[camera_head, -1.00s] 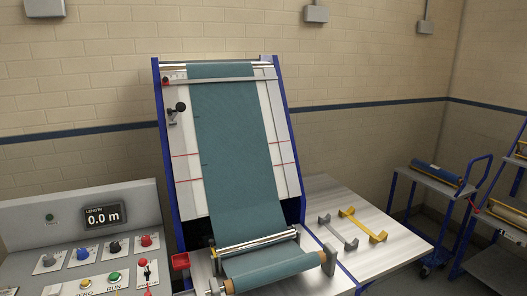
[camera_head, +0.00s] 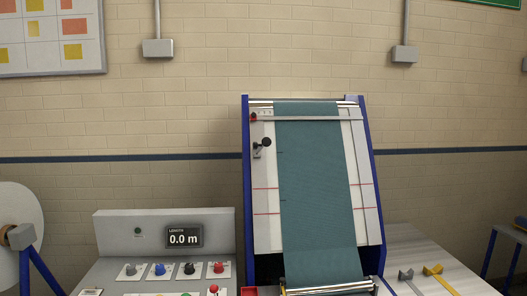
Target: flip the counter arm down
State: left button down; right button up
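A small dark arm with a round black wheel or knob (camera_head: 265,142) is mounted on the left side of the tilted panel, beside the teal fabric; I take it to be the counter arm. Its wheel points up and to the right, and it appears raised off the fabric. The teal fabric (camera_head: 315,190) runs down the middle of the panel between blue side rails (camera_head: 247,190). The length display (camera_head: 184,237) on the grey console reads 0.0 m. Neither of my grippers is in view.
The console (camera_head: 110,235) with several coloured knobs stands left of the panel. A metal roller (camera_head: 330,288) crosses the fabric's lower end. A side table (camera_head: 440,255) at right holds a grey and a yellow handle-like piece (camera_head: 440,276). A large white roll (camera_head: 18,235) is at far left.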

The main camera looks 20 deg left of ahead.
aim_at(266, 142)
jog(key=i+j+z, duration=0.2)
jog(key=j, duration=0.65)
jog(key=j+z, duration=0.2)
jog(key=j, duration=0.7)
